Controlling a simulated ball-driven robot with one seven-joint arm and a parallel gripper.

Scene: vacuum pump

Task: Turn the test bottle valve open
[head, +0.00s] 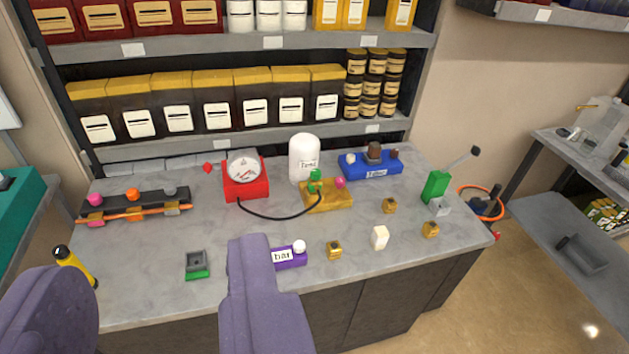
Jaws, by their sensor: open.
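A white bottle (303,152) with a printed label stands upright near the back middle of the grey bench. In front of it lies a yellow block (328,200) with a green valve knob (315,180) and a pink knob (340,183). I cannot tell whether the valve is open or closed. My gripper (150,268) shows as two purple fingers spread wide at the lower left.
A red gauge box (244,188) with a dark hose stands left of the bottle. A blue block (370,165), a green lever block (435,187) and small brass blocks sit to the right. A purple block (289,257) lies beside my right finger.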

